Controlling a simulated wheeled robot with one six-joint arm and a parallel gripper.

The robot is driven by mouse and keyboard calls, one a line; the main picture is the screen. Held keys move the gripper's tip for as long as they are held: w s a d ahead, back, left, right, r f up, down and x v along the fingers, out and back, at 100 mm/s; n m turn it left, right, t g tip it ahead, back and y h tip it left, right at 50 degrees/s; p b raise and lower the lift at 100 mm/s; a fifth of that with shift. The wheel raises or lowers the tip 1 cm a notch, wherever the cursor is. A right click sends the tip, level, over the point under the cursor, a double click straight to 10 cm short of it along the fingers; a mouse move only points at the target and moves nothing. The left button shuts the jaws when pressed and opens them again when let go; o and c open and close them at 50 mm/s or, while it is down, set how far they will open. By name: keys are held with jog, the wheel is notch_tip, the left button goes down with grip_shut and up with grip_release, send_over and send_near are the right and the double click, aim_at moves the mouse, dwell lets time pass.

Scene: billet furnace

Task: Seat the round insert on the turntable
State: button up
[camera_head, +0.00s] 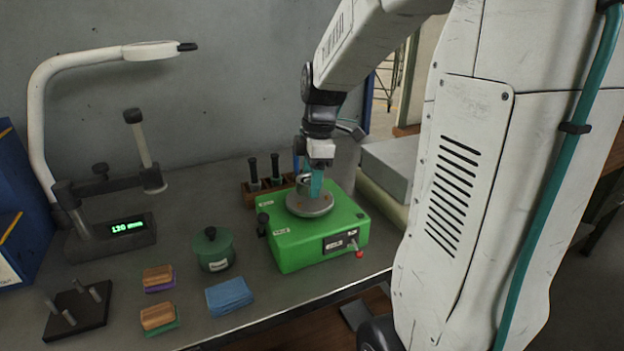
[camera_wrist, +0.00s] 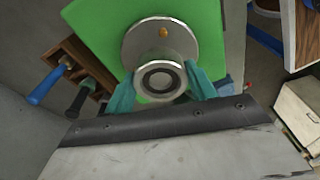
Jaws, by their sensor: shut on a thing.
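The turntable is a grey metal disc (camera_head: 296,206) on top of a green box (camera_head: 290,246). It also shows in the wrist view as a grey disc (camera_wrist: 137,42) with a small orange-brown mark. The round insert is a metal ring-shaped piece (camera_wrist: 160,80) with a dark centre. My gripper (camera_wrist: 160,84) has teal fingers, one on each side of the insert, and is shut on it. The insert appears over the disc in both views. I cannot tell if it touches the disc. In the head view my gripper (camera_head: 316,183) partly hides the insert.
A wooden rack (camera_head: 249,196) with several dark-handled tools stands behind the green box. A green lidded pot (camera_head: 213,250), blue cloths (camera_head: 229,296) and two wood-topped brushes or blocks (camera_head: 158,277) lie to the left. A red-tipped lever (camera_head: 359,253) sticks out of the box front.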

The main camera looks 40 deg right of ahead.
jog(key=shift+f, duration=0.8)
dwell(0.7)
jog(key=o, duration=1.2)
jog(key=r, duration=0.7)
jog(key=d+r, duration=0.1)
jog(key=r, duration=0.3)
jog(key=shift+s+d, duration=0.1)
jog(key=shift+s, duration=0.2)
